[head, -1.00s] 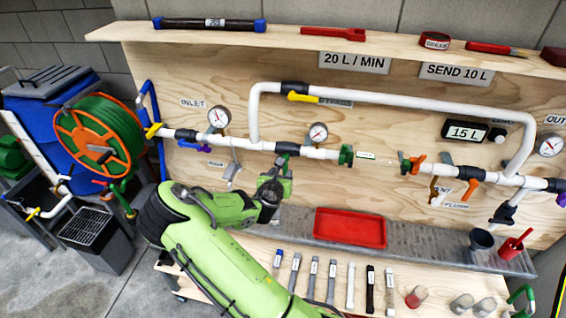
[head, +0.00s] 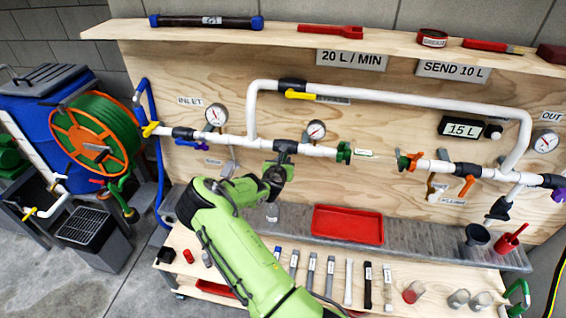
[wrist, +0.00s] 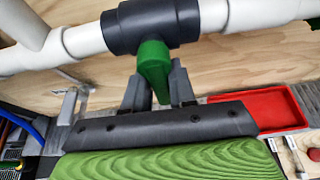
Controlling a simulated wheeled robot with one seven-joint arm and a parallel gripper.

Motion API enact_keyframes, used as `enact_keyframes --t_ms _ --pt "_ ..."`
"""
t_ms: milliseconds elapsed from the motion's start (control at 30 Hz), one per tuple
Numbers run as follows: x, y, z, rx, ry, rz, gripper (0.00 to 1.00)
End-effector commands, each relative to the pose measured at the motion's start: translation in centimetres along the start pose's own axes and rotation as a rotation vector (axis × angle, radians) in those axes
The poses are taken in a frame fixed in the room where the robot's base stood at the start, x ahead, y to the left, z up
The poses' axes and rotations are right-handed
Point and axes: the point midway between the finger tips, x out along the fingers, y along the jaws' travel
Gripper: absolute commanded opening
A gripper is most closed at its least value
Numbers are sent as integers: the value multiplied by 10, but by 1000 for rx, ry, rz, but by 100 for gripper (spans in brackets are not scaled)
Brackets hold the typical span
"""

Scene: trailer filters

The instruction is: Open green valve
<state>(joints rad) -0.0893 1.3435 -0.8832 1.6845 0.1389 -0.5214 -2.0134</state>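The green valve handle (wrist: 153,68) hangs straight down from a dark valve body (wrist: 150,22) on the white pipe, crosswise to it. In the head view the dark valve body (head: 286,146) sits on the lower pipe, left of a round gauge, and my arm hides most of the handle. My gripper (wrist: 157,80) is open, its two grey fingers on either side of the green handle. A gap shows between the handle and the right finger; contact with the left finger cannot be told. In the head view my gripper (head: 279,168) is just below the valve.
A yellow-handled bypass valve (head: 299,95) is on the upper pipe. A green fitting (head: 344,152) and an orange one face each other across a pipe gap. A red tray (head: 347,224) lies on the grey shelf below. Several tools lie on the bench. A hose reel (head: 95,140) stands left.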

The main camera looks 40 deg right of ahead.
Motion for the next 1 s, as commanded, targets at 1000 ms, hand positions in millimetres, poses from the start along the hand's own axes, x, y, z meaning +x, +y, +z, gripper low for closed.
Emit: enact_keyframes --t_ms 1000 --pt "0 9 2 346 0 142 0"
